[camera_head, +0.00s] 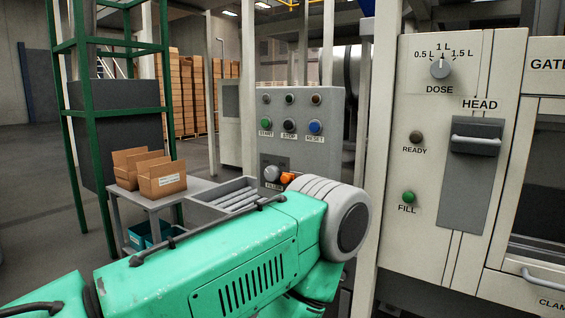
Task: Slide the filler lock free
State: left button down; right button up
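On the grey control panel, below the buttons, is a dark recessed plate with a round grey knob (271,173) and a small, partly covered label that seems to read FILLER. A small orange piece (287,178) shows just right of the knob; I cannot tell whether it is the filler lock or what it is fixed to. My green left arm, with its pale grey joint, crosses the lower view and covers the area right of and below the orange piece. My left gripper is not visible, and my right gripper is out of view.
START, STOP and RESET buttons (289,125) sit above the plate. The right cabinet (402,228) has a DOSE dial (440,68), a HEAD handle (476,144) and a FILL button (408,197). Left are a table (150,201) with open cartons (163,181), a roller chute (236,198) and a green frame (75,130).

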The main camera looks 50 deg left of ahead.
aim_at(286, 178)
jog(key=j, duration=1.45)
jog(key=z, duration=0.05)
